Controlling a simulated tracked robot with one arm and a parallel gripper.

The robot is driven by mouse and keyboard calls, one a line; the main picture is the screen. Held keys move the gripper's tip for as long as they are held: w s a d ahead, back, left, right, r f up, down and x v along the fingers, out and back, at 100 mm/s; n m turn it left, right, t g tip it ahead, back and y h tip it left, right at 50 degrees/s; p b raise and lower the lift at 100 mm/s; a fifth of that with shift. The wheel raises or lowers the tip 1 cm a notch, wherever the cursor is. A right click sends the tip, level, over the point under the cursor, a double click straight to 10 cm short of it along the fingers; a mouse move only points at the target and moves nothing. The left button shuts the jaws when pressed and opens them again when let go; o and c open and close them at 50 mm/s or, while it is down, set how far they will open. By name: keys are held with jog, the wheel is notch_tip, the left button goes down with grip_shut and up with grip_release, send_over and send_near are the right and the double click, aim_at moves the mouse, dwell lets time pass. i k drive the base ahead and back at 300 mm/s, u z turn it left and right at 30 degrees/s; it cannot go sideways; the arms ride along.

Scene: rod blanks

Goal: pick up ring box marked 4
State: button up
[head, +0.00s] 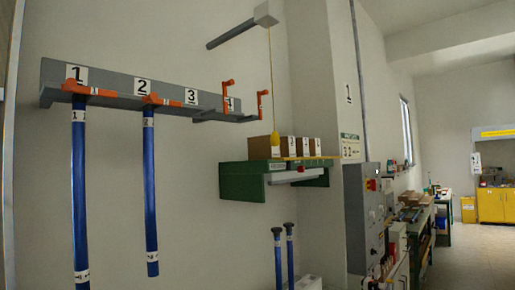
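Several brown cardboard boxes (264,149) with white labels stand side by side in a row on a green wall shelf (240,182), right of the picture's middle. The label marks are too small to read, so I cannot tell which box is marked 4. The right-hand box (315,147) stands near the shelf's right end. The boxes' lower front edges are partly hidden by the shelf. My gripper is not in view.
A grey wall rail (120,85) numbered 1, 2, 3 and on has orange holders; two blue rods (150,195) hang from it at left. A yellow pull (275,138) hangs on a cord in front of the boxes. A grey cabinet (362,225) stands right; floor is clear far right.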

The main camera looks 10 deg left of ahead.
aim_at(260, 147)
jog(key=u, duration=0.15)
jog(key=k, duration=0.35)
jog(key=z, duration=0.8)
jog(key=i, duration=1.25)
jog(key=z, duration=0.4)
jog(key=i, duration=1.25)
jog(key=u, duration=1)
jog(key=i, duration=1.15)
jog(key=u, duration=0.75)
jog(key=k, duration=0.75)
jog(key=u, duration=0.25)
jog(key=i, duration=0.65)
jog(key=z, duration=0.05)
